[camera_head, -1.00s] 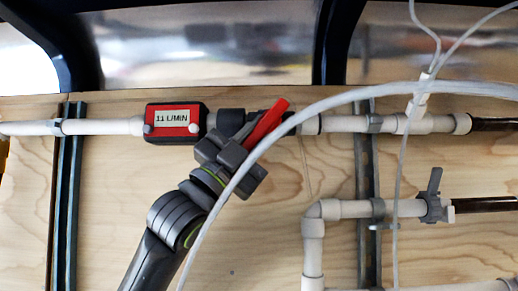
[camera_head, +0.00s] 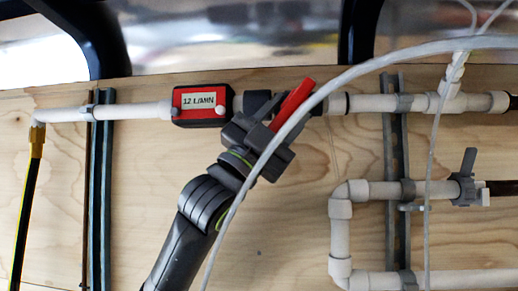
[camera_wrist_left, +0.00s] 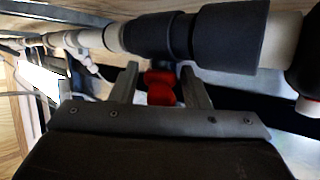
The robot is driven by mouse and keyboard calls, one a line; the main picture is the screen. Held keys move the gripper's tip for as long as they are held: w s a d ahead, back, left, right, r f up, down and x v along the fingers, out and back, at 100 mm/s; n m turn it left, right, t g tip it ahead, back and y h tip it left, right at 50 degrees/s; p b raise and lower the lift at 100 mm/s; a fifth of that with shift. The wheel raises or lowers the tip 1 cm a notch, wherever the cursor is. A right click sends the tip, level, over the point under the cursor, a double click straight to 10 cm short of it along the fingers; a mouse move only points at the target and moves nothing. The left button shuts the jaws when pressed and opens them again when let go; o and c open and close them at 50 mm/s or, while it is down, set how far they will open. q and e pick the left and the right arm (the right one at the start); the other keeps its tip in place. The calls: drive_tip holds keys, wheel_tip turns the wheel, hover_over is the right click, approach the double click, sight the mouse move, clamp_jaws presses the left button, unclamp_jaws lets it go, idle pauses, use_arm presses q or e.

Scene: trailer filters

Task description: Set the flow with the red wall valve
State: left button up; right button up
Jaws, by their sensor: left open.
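The red valve handle (camera_head: 294,103) sits on the upper white pipe, tilted up to the right. To its left, the red and black flow meter (camera_head: 202,104) reads 12 L/MIN. My left gripper (camera_head: 255,124) is at the valve, just left of and below the handle. In the left wrist view, the red handle (camera_wrist_left: 160,87) lies between the two open fingers of my left gripper (camera_wrist_left: 160,85), below the dark valve body (camera_wrist_left: 190,38). I cannot tell whether a finger touches the handle. My right gripper is not in view.
A pale hose (camera_head: 370,66) arcs in front of my left wrist and the pipe. A lower white pipe with a grey valve (camera_head: 465,180) is at the right. Vertical metal rails (camera_head: 101,190) stand on the wooden wall.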

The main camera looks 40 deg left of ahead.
use_arm(q)
drive_tip(key=b+v, duration=1.6)
drive_tip(key=v, duration=0.1)
drive_tip(key=shift+b, duration=0.4)
drive_tip(key=shift+f, duration=0.1)
